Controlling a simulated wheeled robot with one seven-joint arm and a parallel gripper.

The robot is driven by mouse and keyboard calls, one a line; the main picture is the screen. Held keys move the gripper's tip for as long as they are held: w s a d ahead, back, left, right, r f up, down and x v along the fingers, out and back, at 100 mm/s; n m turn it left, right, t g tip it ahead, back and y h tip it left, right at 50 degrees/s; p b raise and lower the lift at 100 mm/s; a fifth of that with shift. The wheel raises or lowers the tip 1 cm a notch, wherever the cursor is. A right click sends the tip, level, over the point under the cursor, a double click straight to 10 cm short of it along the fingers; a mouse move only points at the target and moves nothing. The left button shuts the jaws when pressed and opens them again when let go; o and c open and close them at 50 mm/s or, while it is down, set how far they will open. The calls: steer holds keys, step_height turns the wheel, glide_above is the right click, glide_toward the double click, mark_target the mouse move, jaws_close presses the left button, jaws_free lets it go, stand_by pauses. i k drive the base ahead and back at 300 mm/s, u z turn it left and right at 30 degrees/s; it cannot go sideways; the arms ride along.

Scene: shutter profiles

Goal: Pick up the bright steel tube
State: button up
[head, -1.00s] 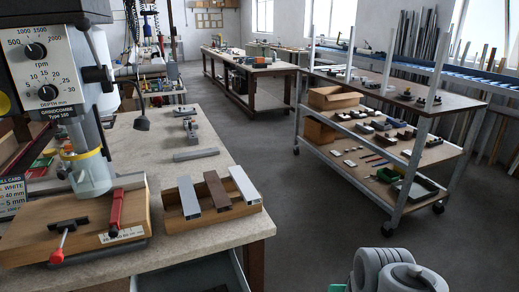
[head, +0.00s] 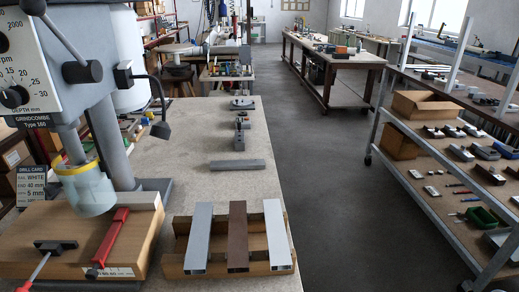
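Three square hollow tubes lie side by side across a low wooden tray (head: 182,226) at the front of the bench, their open ends facing me. The left one is a pale grey metal tube (head: 199,238). The middle one is a brown tube (head: 238,236). The right one is a whitish, pale metal tube (head: 277,235). The left and right tubes are both light, and I cannot tell for sure from colour alone which is the bright steel one. The tubes are apart, with gaps between them. My gripper is not in view.
A drill press (head: 75,95) on a wooden base, with a red-handled clamp (head: 110,238), stands left of the tray. A grey bar (head: 237,165) lies behind the tray. The floor (head: 330,200) right of the bench is clear, up to a shelf trolley (head: 440,185).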

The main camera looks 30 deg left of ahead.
mark_target(254, 164)
steer(key=i, duration=2.55)
steer(key=u, duration=4.05)
steer(key=i, duration=0.5)
